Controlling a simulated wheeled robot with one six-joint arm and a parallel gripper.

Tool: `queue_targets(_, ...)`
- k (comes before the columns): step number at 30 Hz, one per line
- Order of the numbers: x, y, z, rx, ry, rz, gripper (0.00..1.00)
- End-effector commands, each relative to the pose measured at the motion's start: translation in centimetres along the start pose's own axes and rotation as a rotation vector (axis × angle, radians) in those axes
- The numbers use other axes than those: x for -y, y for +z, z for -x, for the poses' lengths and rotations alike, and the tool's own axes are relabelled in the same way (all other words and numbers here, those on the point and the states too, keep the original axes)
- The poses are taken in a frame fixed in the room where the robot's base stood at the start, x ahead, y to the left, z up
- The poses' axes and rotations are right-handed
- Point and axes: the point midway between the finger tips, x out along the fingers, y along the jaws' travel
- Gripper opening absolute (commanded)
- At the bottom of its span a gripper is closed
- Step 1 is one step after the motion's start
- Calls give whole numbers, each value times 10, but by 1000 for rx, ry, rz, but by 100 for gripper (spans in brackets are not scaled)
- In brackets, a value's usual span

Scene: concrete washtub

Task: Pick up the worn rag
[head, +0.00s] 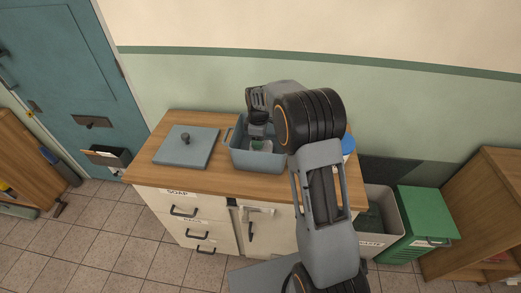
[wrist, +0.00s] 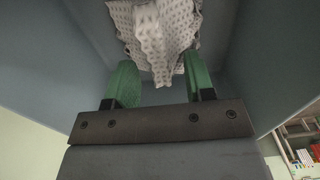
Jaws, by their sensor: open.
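The worn rag (wrist: 152,28) is whitish with a small dark pattern and hangs in loose folds. In the wrist view it is at the top middle, inside the grey-blue tub (wrist: 250,60). In the head view the tub (head: 262,163) stands on the wooden counter, and my arm hides part of it. My gripper (wrist: 159,62) has green fingers and is open. The rag's lower folds lie at and between the fingertips; I cannot tell whether they touch. In the head view my gripper (head: 261,145) reaches down into the tub, and the rag cannot be made out there.
A grey-blue lid (head: 200,157) with a dark knob lies on the counter (head: 160,178), left of the tub. A blue and white item (head: 348,146) is partly hidden behind my arm. A grey bin (head: 387,205) and a green bin (head: 425,220) stand right of the counter.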

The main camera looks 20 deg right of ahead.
Motion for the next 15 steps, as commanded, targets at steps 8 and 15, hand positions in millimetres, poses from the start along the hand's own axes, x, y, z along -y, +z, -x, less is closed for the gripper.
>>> queue_targets(8,0,0,-12,-1,1,0,49)
queue_targets(15,0,0,-12,-1,1,0,39)
